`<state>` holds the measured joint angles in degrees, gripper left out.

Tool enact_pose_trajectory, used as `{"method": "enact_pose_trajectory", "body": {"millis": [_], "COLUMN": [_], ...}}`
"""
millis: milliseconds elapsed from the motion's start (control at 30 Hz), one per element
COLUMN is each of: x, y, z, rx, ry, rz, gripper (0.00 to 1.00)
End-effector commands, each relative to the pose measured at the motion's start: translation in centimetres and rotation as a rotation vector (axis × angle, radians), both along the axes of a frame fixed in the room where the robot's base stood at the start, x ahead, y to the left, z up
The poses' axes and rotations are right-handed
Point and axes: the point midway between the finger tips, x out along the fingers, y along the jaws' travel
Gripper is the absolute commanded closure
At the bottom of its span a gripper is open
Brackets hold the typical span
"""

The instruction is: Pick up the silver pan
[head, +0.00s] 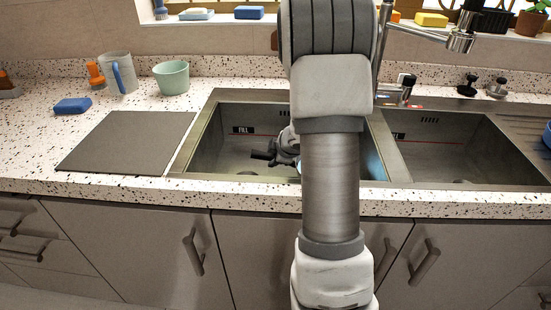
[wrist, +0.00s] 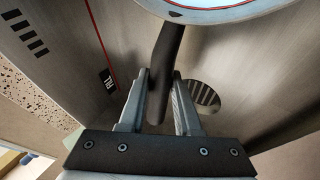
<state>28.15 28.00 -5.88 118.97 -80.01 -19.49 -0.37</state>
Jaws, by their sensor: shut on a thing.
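The silver pan (wrist: 225,8) shows at the top of the wrist view as a pale, bluish round part with a light rim. Only part of it is in view. Its dark handle (wrist: 168,50) runs down between the fingers of my gripper (wrist: 163,80), which is shut on it. In the head view, my gripper (head: 284,148) is down inside the left sink basin. My arm hides most of the pan there.
The sink's steel walls (head: 215,145) surround my gripper, with a drain (wrist: 202,95) below. The tap (head: 420,32) rises right of my arm. The right basin (head: 450,150) looks empty.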

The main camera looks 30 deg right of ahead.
Motion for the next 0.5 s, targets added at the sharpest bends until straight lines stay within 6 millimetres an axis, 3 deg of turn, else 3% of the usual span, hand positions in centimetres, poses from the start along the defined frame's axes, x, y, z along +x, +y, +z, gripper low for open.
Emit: {"method": "enact_pose_trajectory", "body": {"millis": [500], "x": [0.1], "y": [-0.1], "z": [5.6], "rx": [-0.006], "ry": [-0.005], "rz": [0.002], "gripper": [1.00]}}
